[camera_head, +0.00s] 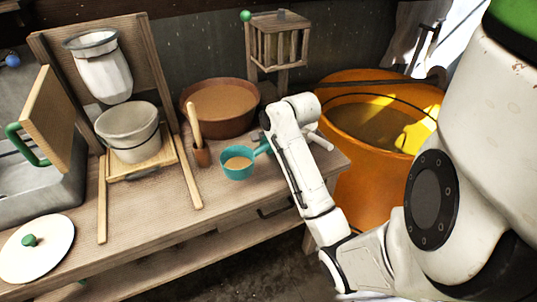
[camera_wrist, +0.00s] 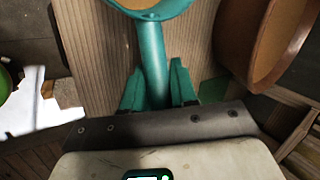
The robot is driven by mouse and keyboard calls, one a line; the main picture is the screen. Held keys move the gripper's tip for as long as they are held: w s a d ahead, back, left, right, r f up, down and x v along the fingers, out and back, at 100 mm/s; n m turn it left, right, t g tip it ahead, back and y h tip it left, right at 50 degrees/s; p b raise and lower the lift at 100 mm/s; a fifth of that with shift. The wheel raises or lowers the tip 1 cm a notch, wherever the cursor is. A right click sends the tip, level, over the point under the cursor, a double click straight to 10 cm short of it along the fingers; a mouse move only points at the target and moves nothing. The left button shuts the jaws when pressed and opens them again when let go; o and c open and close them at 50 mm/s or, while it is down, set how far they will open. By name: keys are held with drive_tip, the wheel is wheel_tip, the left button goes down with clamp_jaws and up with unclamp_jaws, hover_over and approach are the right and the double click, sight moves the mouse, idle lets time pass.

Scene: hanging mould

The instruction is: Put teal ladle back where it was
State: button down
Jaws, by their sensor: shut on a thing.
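The teal ladle (camera_head: 236,172) is at the right part of the wooden bench, in front of the brown bowl, with tan material in its cup. My gripper (camera_head: 265,141) is shut on its handle, which points toward the arm. In the wrist view, the two green fingers of my gripper (camera_wrist: 156,82) flank the ladle's handle (camera_wrist: 151,48), and the cup is cut off by the top edge. I cannot tell whether the cup touches the bench. A flat green patch (camera_wrist: 213,90) shows beside the right finger.
The brown bowl (camera_head: 220,122) of tan material stands behind the ladle. A small brown cup (camera_head: 202,157) with a wooden stick stands at its left. A white pot (camera_head: 130,146) sits farther left. The orange barrel (camera_head: 352,185) is at the right, beyond the bench edge.

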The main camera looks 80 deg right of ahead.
drive_tip(key=d+f, duration=0.3)
drive_tip(key=shift+w+f, duration=0.25)
drive_tip(key=shift+w, duration=0.1)
drive_tip(key=f, duration=0.3)
drive_tip(key=shift+d, duration=0.2)
drive_tip(key=shift+f, duration=0.4)
drive_tip(key=c, duration=0.9)
unclamp_jaws()
